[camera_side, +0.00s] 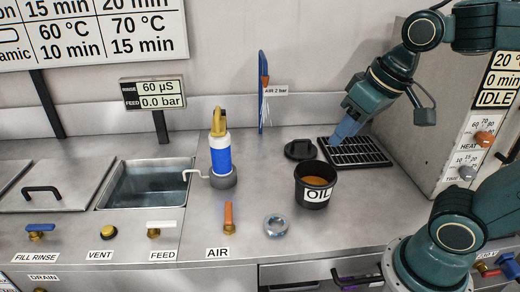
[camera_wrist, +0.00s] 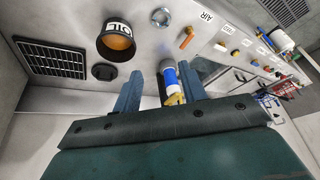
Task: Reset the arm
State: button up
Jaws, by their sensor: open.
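My gripper (camera_side: 346,130) is at the end of my teal arm, above the back right of the steel bench, in front of the black drain grate (camera_side: 372,152) in the side view. In the wrist view its two blue fingers (camera_wrist: 158,92) are spread apart with nothing held between them. The blue and white bottle with a yellow top (camera_wrist: 170,80) shows between the fingers there, but it stands farther off. In the side view this bottle (camera_side: 220,155) is upright on a grey base beside the water basin, well left of my gripper.
A black OIL pot (camera_side: 314,186) of amber liquid and a black lid (camera_side: 300,150) stand left of the grate. A grey control cabinet (camera_side: 430,100) rises at right. Bench between bottle and pot is clear.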

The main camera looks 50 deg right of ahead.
jog(key=shift+n+t, duration=0.4)
jog(key=shift+n, duration=0.3)
jog(key=s, duration=0.1)
jog(key=s+f, duration=0.1)
jog(key=s, duration=0.2)
jog(key=shift+s+d+f, duration=0.15)
jog(key=shift+s+d, duration=0.1)
